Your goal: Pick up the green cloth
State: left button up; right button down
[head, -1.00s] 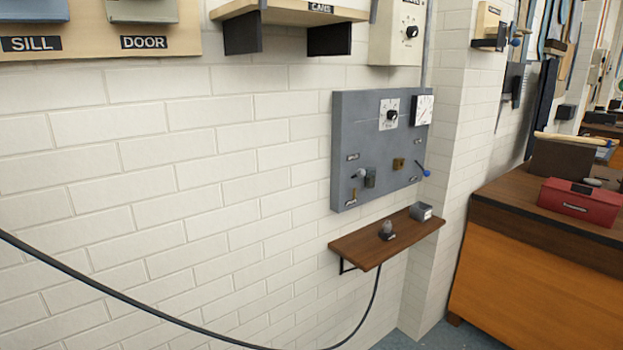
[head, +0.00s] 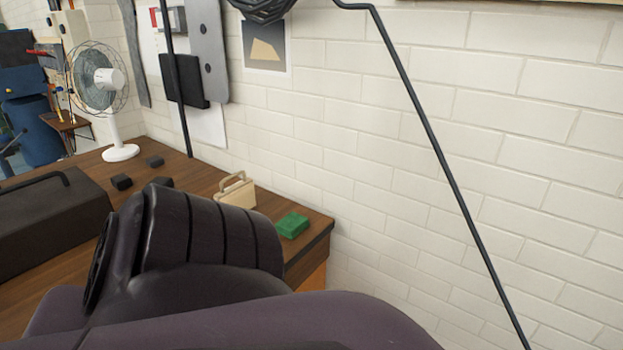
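The green cloth (head: 292,225) lies folded in a small block on the right end of a brown wooden bench, close to the bench's corner and the white brick wall. My own dark arm fills the lower middle of the head view and covers part of the bench in front of the cloth. Neither of my grippers shows in the head view.
On the bench (head: 205,178) stand a cream box with a handle (head: 236,191), small black blocks (head: 122,182), a white fan (head: 121,152) and a dark toolbox (head: 48,222).

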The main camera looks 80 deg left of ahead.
aim_at(293, 224)
jog(key=i+u, duration=0.3)
jog(key=i+l+u, duration=0.1)
jog(key=u, duration=2.35)
jog(key=l+z, duration=0.7)
jog(key=j, duration=0.1)
